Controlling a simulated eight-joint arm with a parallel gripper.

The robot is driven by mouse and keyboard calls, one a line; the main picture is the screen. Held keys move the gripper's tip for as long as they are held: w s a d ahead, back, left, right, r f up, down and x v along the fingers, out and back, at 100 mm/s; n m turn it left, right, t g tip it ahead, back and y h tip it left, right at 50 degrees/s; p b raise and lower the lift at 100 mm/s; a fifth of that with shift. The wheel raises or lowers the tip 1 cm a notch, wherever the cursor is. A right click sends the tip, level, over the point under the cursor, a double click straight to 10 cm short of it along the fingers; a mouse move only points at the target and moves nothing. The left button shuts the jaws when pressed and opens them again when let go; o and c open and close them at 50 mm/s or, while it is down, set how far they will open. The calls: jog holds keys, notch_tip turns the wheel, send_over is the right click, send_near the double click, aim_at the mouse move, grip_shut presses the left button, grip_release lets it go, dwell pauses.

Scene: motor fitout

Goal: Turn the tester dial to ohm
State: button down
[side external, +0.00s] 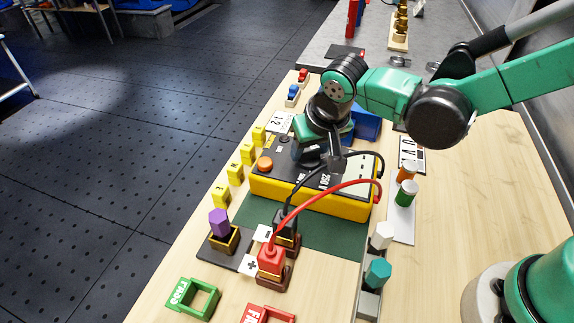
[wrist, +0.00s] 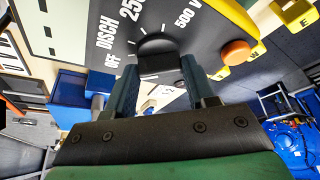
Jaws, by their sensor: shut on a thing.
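The tester (side external: 310,200) is a yellow box with a black top, standing on a green mat in the side view. Its black top also shows in the wrist view (wrist: 215,20), with white marks OFF, DISCH, 250 and 500 V around the black dial (wrist: 155,45). My gripper (wrist: 157,68) points down at the tester, its two fingers shut on the dial, one on each side. In the side view my gripper (side external: 322,155) hides most of the dial. I cannot tell which mark the dial points to, and I cannot read an ohm mark.
A black lead (side external: 288,190) and a red lead (side external: 325,187) arch from the tester to a black block and a red block (side external: 271,260) in front. An orange button (side external: 264,163) sits on the tester's left.

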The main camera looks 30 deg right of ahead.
aim_at(321, 168)
jog(key=shift+d+n+y, duration=0.1)
jog(key=shift+n+y, duration=0.45)
jog(key=shift+n, duration=0.95)
jog(key=shift+n+y, duration=0.55)
jog(key=shift+n, duration=0.95)
jog(key=shift+c, duration=1.4)
grip_release()
jog(key=shift+v, duration=2.8)
jog(key=shift+w, duration=0.15)
